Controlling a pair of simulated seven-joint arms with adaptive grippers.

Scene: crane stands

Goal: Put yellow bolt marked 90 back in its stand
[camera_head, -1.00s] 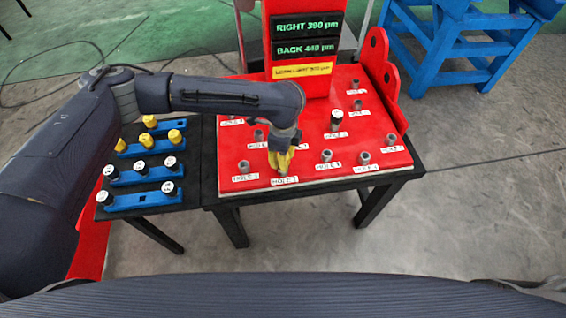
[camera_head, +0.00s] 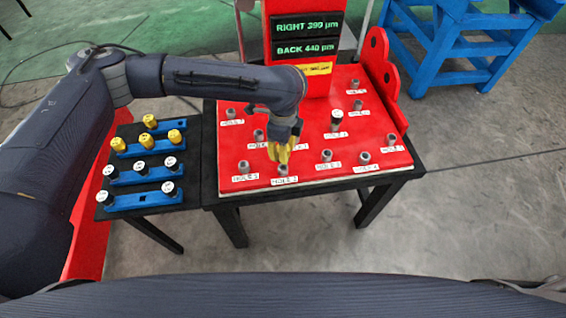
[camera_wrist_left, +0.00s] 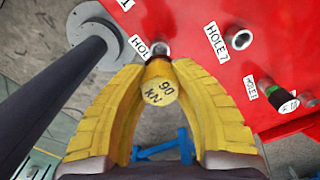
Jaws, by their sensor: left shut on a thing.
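In the head view my left gripper (camera_head: 282,158) is over the front of the red plate (camera_head: 325,172), just behind and above the hole labelled HOLE 2 (camera_head: 284,171). In the left wrist view its yellow fingers (camera_wrist_left: 160,95) are shut on the yellow bolt (camera_wrist_left: 160,90), whose round head reads 90 KN. A grey socket shows just beyond the bolt; whether the bolt touches it I cannot tell. Blue stands (camera_head: 140,200) on the black side table at left hold yellow bolts (camera_head: 174,136) and white-topped bolts (camera_head: 168,187). My right gripper is not in view.
A black-bodied bolt (camera_head: 336,120) stands in the red plate among several grey sockets. A red post with display panels (camera_head: 306,48) rises at the back. The black side table (camera_head: 190,200) adjoins the plate's table at left. A blue trestle (camera_head: 460,50) stands behind at right.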

